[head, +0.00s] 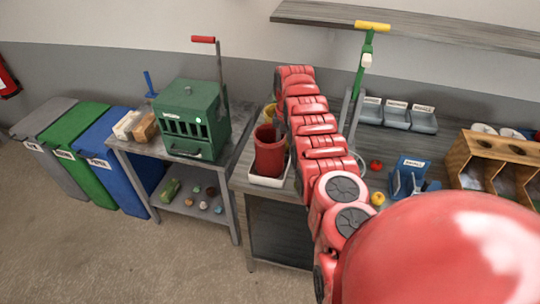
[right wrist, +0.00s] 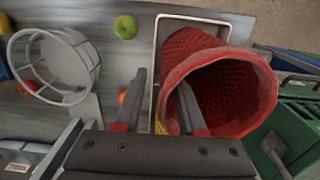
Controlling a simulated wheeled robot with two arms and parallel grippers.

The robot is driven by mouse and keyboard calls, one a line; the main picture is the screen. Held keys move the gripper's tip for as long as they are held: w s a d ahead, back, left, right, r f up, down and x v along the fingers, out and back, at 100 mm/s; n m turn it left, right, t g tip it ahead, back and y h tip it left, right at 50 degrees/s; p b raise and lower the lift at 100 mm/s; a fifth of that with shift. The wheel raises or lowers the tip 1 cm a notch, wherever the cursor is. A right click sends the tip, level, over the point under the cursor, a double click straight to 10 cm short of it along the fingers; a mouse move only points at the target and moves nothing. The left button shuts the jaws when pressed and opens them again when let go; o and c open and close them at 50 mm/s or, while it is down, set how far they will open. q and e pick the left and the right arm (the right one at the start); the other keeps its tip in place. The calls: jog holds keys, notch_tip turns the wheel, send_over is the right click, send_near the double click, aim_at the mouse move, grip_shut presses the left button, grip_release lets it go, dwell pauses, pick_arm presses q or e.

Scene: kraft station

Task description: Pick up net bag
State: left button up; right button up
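A red mesh net bag (head: 270,158) stands upright with its mouth open in a white tray (head: 256,182) on the grey table. The right wrist view shows the bag's wide rim and mesh inside (right wrist: 232,88). My right gripper (right wrist: 161,80) is open at the bag's rim. One finger overlaps the bag's mouth and the other is to the left, outside the bag. I cannot tell whether either finger touches it. In the head view my red right arm mostly hides this gripper. My left gripper is not in view.
A yellow item (head: 269,112) is behind the bag. A round grey frame (right wrist: 55,65) and a green fruit (right wrist: 125,27) are nearby. A green box machine (head: 193,118) stands on the left table. Grey bins (head: 397,115) and a wooden rack (head: 490,160) are at right.

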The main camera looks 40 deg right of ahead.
jog(key=shift+f, duration=0.15)
grip_shut()
dwell(1.4)
